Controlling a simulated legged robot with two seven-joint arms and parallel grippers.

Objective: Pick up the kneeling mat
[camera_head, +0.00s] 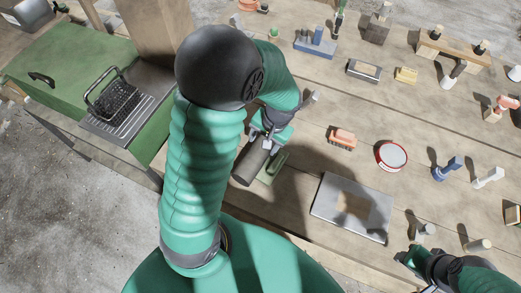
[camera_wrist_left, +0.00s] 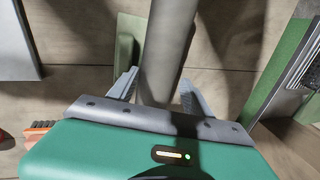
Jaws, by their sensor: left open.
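A dark grey cylinder (camera_head: 250,165), which looks like the rolled kneeling mat, lies on the timber table near its front edge. It also shows in the left wrist view (camera_wrist_left: 167,45), running away from the gripper. My left gripper (camera_head: 270,134) is over the far end of the cylinder. In the left wrist view its two fingers (camera_wrist_left: 158,92) are apart, one on each side of the cylinder. I cannot tell whether they touch it. My right gripper (camera_head: 412,259) is low at the right, partly hidden by its arm; its jaws are unclear.
A flat green block (camera_head: 272,168) lies close beside the cylinder, also in the left wrist view (camera_wrist_left: 126,46). A metal plate (camera_head: 352,207), an orange brush (camera_head: 342,138) and a round red-rimmed tin (camera_head: 391,156) lie to the right. A green bench with a grill (camera_head: 115,98) stands left.

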